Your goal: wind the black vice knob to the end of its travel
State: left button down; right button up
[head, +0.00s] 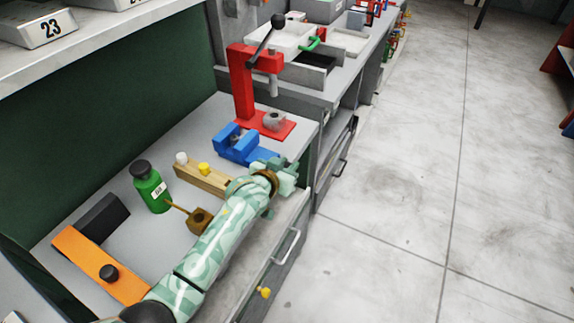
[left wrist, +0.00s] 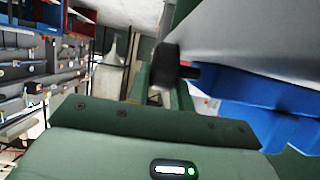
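The blue vice (head: 236,146) stands on the grey bench near its front edge. In the left wrist view its blue body (left wrist: 265,118) fills the right side, and the black knob (left wrist: 166,66) on a short dark shaft sticks out to the left. My left gripper (head: 288,177) is just in front of the vice, at the bench's front edge. Its green fingers show close around the knob in the left wrist view, with a narrow gap between them. I cannot tell whether they touch the knob. In the head view the knob is hidden by the gripper. My right gripper is not in view.
A red press (head: 242,82) with a black-tipped lever stands behind the vice. The floor (head: 400,180) to the right is clear.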

pick_arm(q)
jog(key=shift+s+a+f+t+h+b, duration=0.15)
jog(key=shift+f+t+h+b, duration=0.2)
jog(key=shift+t+b, duration=0.45)
jog(key=shift+r+t+b, duration=0.1)
jog(key=shift+t+b, duration=0.3)
jog(key=shift+b, duration=0.2)
jog(key=shift+r+h, duration=0.2)
jog(key=shift+h, duration=0.15)
jog(key=c, duration=1.5)
grip_release()
jog(key=shift+s, duration=0.15)
jog(key=shift+s+a+r+p, duration=0.1)
jog(key=shift+s+a+p, duration=0.05)
jog(key=shift+s+p, duration=0.2)
jog(key=p+v, duration=0.4)
jog(key=v, duration=1.1)
jog(key=shift+s+p, duration=0.25)
jog(key=shift+p, duration=0.05)
